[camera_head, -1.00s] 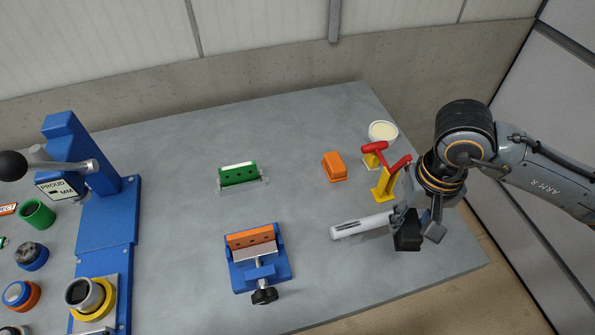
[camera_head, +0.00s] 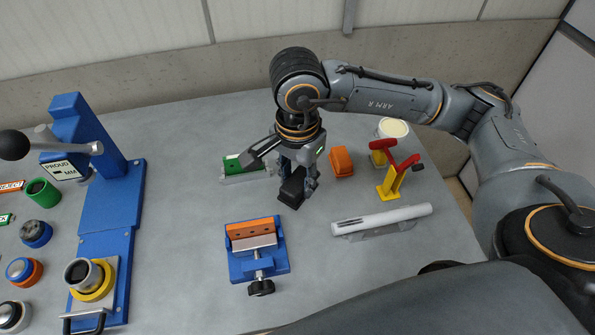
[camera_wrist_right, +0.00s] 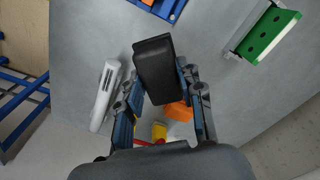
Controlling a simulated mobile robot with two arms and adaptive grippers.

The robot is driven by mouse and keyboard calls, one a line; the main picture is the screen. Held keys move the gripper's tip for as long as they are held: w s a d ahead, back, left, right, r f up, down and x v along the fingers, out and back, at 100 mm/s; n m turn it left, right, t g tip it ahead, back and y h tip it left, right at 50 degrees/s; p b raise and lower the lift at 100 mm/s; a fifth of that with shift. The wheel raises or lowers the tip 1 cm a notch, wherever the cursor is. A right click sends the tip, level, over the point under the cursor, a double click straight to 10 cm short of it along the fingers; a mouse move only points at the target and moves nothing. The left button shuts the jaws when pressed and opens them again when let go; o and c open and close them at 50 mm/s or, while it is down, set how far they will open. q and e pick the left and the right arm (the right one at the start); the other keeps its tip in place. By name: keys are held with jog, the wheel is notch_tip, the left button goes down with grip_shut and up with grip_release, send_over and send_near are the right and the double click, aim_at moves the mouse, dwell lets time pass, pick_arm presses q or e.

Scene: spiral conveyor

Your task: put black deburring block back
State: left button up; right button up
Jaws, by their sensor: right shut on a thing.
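The black deburring block (camera_head: 291,190) is held in my right gripper (camera_head: 297,174) over the middle of the grey table, between the green block on its stand and the orange block. Its height above the table is hard to judge. In the right wrist view the black block (camera_wrist_right: 154,68) sits between the two fingers of the right gripper (camera_wrist_right: 160,88), which are shut on it. My left gripper is not in view.
A blue vise (camera_head: 259,262) with an orange-brown block stands in front. A green block (camera_head: 231,164) is left, an orange block (camera_head: 341,161) right. A white cylinder (camera_head: 385,219) on a stand and a yellow-red holder (camera_head: 391,182) lie right. A blue press (camera_head: 108,220) stands left.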

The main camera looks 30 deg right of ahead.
jog(key=m, duration=0.3)
jog(key=shift+w+a+r, duration=0.1)
jog(key=shift+a, duration=0.1)
jog(key=shift+w+a+r+m, duration=0.1)
jog(key=shift+m, duration=1)
jog(key=m, duration=0.5)
jog(key=shift+w+a+r, duration=0.15)
jog(key=shift+w+a, duration=0.1)
jog(key=shift+a, duration=0.1)
jog(key=m, duration=0.5)
jog(key=shift+w+a+r, duration=0.15)
jog(key=shift+a+r, duration=0.05)
jog(key=shift+a, duration=0.15)
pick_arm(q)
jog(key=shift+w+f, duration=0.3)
pick_arm(e)
jog(key=m, duration=0.4)
jog(key=a+m, duration=0.1)
jog(key=m, duration=0.6)
jog(key=shift+w+a+r+m, duration=0.2)
jog(key=shift+w+r+m, duration=0.1)
jog(key=shift+w+r, duration=0.1)
